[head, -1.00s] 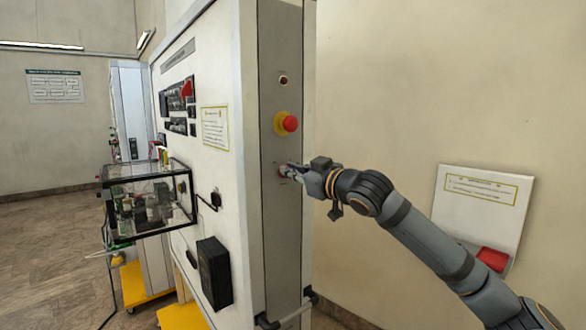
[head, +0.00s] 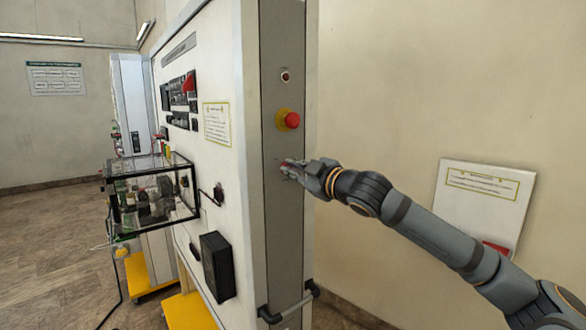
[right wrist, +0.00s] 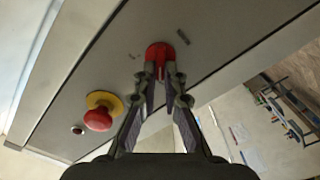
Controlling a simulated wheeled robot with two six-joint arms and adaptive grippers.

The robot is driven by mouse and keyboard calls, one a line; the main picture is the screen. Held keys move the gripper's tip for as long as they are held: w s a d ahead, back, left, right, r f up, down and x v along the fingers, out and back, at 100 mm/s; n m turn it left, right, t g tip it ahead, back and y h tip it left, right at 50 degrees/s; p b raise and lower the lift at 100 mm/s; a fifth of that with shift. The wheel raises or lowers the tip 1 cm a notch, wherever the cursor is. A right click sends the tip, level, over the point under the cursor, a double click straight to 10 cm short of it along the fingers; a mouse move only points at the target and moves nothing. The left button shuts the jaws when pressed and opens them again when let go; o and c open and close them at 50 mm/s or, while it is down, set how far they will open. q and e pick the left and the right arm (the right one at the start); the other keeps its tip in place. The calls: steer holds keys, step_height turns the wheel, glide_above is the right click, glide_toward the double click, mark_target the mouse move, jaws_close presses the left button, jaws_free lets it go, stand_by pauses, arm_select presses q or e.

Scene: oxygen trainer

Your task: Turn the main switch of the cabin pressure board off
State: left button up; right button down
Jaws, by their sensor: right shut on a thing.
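The cabin pressure board (head: 236,120) stands in the middle of the head view, with a grey side panel (head: 283,240). The main switch, a red knob (right wrist: 158,50), sits on that panel below a red mushroom button on a yellow ring. My right gripper (head: 287,168) is at the switch; in the right wrist view its fingertips (right wrist: 161,70) are closed on the red knob. The fingers partly hide the knob, and its setting cannot be read. My left gripper is not in view.
The red mushroom button (head: 290,120) is close above my right gripper, with a small indicator (head: 286,76) higher up. A glass box (head: 150,195) and a black box (head: 216,266) stick out from the board's front. A white panel (head: 484,205) is on the right wall.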

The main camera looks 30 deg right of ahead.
steer(key=c, duration=1.4)
jaws_free()
steer(key=shift+c, duration=0.2)
